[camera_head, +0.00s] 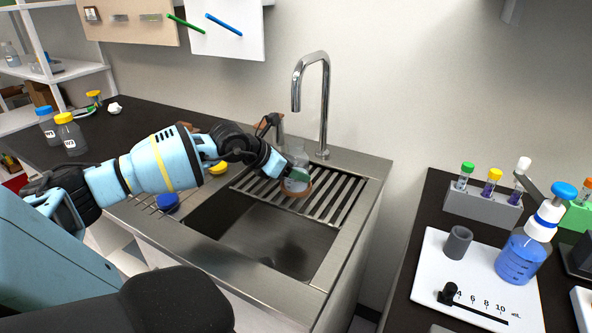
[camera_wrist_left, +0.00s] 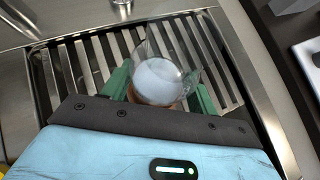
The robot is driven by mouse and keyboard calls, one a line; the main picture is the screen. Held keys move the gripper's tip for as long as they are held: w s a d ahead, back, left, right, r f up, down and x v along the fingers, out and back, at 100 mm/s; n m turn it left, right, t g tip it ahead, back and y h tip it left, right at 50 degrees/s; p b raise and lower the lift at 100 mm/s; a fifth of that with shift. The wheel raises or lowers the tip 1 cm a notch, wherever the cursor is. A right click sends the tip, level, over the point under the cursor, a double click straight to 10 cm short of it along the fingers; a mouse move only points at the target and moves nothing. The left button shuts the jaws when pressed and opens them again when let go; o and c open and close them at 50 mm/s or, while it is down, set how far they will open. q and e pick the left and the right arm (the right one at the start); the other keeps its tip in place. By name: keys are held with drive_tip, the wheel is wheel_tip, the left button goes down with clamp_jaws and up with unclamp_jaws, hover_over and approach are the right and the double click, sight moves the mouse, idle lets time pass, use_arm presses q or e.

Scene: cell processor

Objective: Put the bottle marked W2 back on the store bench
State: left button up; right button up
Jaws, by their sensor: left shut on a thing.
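My left gripper (camera_head: 290,178) reaches over the slatted drainer beside the sink and is shut on a clear, uncapped glass bottle (camera_head: 298,159). In the left wrist view the bottle (camera_wrist_left: 158,75) sits between the two green fingers of the gripper (camera_wrist_left: 160,92). No mark shows on it, so I cannot read W2. An orange-brown patch shows at its base; whether it touches the slats is unclear. Two capped bottles stand on the dark bench (camera_head: 125,122) at left: a blue-capped one (camera_head: 48,128) and a yellow-capped one (camera_head: 71,138). My right gripper is not visible.
A tall faucet (camera_head: 325,95) stands behind the drainer (camera_head: 335,200). The sink basin (camera_head: 265,240) lies in front. A blue cap (camera_head: 167,202) and yellow cap (camera_head: 219,168) lie left of it. A tube rack (camera_head: 483,205) and blue-liquid bottle (camera_head: 521,258) occupy the right bench.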

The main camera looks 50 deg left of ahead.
use_arm(q)
drive_tip(key=shift+r, duration=0.5)
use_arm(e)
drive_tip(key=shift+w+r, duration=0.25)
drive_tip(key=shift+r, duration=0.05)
use_arm(q)
drive_tip(key=shift+r+p, duration=0.55)
drive_tip(key=shift+r, duration=0.35)
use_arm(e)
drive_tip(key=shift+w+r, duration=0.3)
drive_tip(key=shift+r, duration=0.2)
use_arm(q)
drive_tip(key=shift+f, duration=0.1)
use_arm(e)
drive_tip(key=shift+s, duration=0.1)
